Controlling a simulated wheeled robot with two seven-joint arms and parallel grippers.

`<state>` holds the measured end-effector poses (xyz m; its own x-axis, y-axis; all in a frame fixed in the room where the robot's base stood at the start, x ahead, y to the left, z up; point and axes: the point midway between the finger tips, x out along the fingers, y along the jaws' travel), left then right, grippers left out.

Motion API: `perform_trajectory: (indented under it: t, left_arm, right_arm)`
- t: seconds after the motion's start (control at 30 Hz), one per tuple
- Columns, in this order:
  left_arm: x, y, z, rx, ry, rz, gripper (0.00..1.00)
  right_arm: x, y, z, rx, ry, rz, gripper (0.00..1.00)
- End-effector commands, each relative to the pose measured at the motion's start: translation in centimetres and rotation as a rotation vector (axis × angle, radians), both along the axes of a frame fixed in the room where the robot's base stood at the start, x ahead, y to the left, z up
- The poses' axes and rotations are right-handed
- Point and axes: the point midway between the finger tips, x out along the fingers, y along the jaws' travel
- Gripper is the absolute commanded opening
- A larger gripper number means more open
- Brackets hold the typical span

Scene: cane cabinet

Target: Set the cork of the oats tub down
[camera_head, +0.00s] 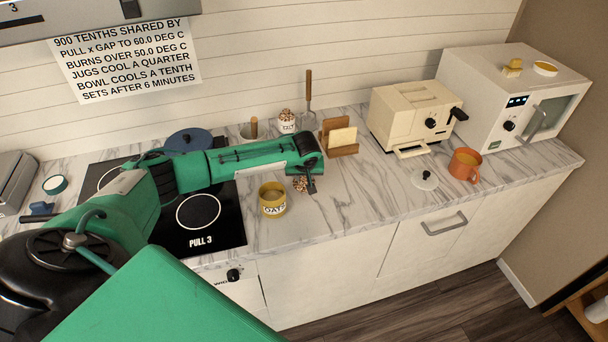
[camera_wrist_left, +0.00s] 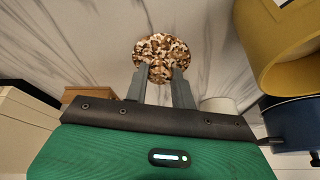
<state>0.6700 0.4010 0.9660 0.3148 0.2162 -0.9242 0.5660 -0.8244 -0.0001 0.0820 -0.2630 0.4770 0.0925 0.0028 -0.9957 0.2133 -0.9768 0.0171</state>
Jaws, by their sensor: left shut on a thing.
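The oats tub (camera_head: 272,208) is a yellow tub with an "OATS" label, upright and open on the marble counter just right of the hob. It also shows large at the right of the left wrist view (camera_wrist_left: 278,50). The cork (camera_wrist_left: 160,48) is a round, brown-and-white speckled piece. My left gripper (camera_wrist_left: 160,80) is shut on it. In the head view the cork (camera_head: 300,184) is just right of the tub, partly hidden by my left gripper (camera_head: 310,186). It is low over the counter; I cannot tell whether it touches. My right gripper is not in view.
A wooden holder (camera_head: 338,138) with a card stands behind the gripper, beside a salt jar (camera_head: 287,121). The toaster (camera_head: 413,114), a lid (camera_head: 424,180) and an orange mug (camera_head: 464,164) are to the right. Counter (camera_head: 350,200) in front of the holder is clear.

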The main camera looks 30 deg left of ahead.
Motion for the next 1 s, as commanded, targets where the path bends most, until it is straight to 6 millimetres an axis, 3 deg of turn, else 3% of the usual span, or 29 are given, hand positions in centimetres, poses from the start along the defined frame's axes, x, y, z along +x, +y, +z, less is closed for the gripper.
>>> perform_trajectory:
  t: [0.43, 0.47, 0.57, 1.0]
  left_arm:
    - [0.0, 0.0, -1.0, 0.000, 0.000, 0.000, 0.04]
    - [0.0, 0.0, -0.9, 0.000, 0.000, 0.000, 0.29]
    - [0.0, 0.0, -0.9, 0.001, -0.001, 0.000, 0.47]
    - [-0.2, -0.2, 0.1, -0.001, -0.002, -0.002, 0.47]
  right_arm:
    - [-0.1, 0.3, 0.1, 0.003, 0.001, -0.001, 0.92]
    - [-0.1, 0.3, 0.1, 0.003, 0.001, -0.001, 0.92]
    - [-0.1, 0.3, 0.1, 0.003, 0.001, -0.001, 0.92]
    - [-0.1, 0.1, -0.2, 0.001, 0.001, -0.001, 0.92]
